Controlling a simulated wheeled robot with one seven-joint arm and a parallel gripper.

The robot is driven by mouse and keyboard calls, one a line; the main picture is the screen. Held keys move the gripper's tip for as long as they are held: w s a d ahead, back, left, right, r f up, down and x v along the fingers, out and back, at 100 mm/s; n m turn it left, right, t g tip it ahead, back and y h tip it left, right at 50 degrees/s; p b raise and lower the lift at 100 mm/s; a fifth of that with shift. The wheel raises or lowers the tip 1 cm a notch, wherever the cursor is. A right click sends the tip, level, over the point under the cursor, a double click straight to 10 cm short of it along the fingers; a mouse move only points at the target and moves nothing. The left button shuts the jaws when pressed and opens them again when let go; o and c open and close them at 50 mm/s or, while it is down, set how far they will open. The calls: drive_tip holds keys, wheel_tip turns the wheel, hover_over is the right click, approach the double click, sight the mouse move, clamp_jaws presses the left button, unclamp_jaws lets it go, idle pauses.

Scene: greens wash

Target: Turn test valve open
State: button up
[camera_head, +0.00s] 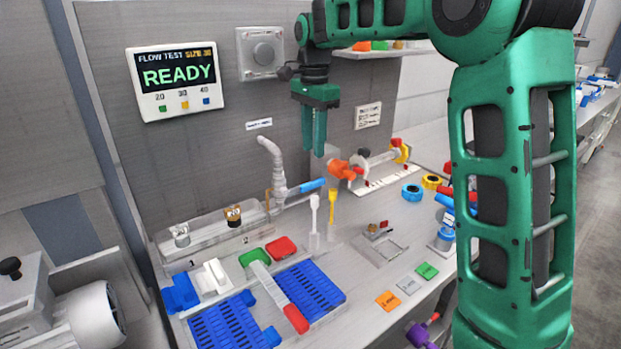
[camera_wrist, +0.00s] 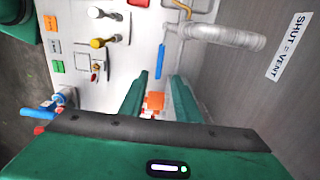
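A grey curved pipe (camera_head: 277,168) stands at the back of the bench below a small wall label. A blue lever (camera_head: 312,185) sticks out to the right from its base; I take this for the test valve. My gripper (camera_head: 313,154) points down above the lever, with a visible gap to it. In the wrist view my gripper (camera_wrist: 160,82) has its fingers apart with nothing held. The blue lever (camera_wrist: 160,61) shows just beyond the fingertips, and the grey pipe (camera_wrist: 228,36) lies to its right. An orange part (camera_wrist: 154,101) shows between the fingers, farther down.
The flow test panel (camera_head: 175,80) reads READY. The label (camera_wrist: 287,46) reads SHUT = VENT. An orange-handled fixture (camera_head: 342,169) stands right of the lever. White and yellow upright tools (camera_head: 332,208) stand in front. Blue racks (camera_head: 310,290) fill the front left.

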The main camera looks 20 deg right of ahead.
sight(313, 181)
wheel_tip(313, 181, down, 10)
drive_tip(key=shift+r, duration=0.1)
idle(0.4)
